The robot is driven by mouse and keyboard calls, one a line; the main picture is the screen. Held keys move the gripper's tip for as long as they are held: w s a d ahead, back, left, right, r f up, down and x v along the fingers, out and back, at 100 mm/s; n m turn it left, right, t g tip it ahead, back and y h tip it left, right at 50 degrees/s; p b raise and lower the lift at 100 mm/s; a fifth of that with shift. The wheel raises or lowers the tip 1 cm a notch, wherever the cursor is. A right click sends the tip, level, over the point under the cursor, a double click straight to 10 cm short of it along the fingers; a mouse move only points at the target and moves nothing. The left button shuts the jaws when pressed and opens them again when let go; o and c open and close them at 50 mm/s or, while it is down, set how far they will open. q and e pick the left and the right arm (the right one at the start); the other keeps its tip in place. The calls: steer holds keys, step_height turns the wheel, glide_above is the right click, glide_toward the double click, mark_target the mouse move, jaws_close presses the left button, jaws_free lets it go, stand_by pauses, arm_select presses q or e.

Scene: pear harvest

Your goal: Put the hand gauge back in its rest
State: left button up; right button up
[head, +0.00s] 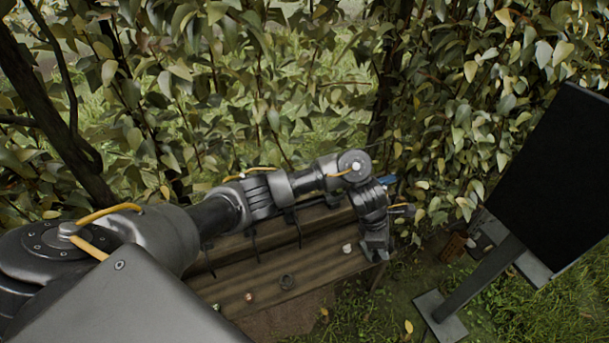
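My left arm reaches in from the left over a wooden bench, and its gripper (377,256) points down at the bench's right end. I cannot tell whether its fingers are open or shut, or whether they hold anything. A small blue piece (388,180) shows behind my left wrist, partly hidden; I cannot tell what it is. I cannot make out the hand gauge or its rest for certain. A small dark round thing (286,282) lies on the bench front. My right gripper is not in view.
The wooden bench (325,262) has several thin dark uprights (298,228) and small pale things, one (347,248) near my gripper. Leafy branches crowd the back. A dark panel (555,185) on a post stands at right, with a brownish box (453,247) beside it. Grass lies between.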

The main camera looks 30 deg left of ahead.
arm_select(q)
steer(key=s+a+f+n, duration=0.2)
steer(key=a+f, duration=0.3)
steer(key=a, duration=0.3)
steer(key=s+a+f+n+t+y+b, duration=0.1)
steer(key=s+a+f, duration=0.3)
steer(key=a, duration=0.5)
steer(key=s+a+f+n+t, duration=0.1)
steer(key=s+a+f+n, duration=0.2)
steer(key=a+f, duration=0.5)
steer(key=shift+s+a+f+n+y, duration=0.25)
steer(key=shift+a+n+y, duration=0.15)
steer(key=shift+a+n, duration=0.25)
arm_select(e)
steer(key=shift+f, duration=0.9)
arm_select(q)
steer(key=shift+f+b, duration=0.15)
steer(key=shift+b, duration=0.2)
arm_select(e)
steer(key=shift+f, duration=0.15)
arm_select(q)
step_height(320, 180, down, 6)
steer(key=b, duration=0.5)
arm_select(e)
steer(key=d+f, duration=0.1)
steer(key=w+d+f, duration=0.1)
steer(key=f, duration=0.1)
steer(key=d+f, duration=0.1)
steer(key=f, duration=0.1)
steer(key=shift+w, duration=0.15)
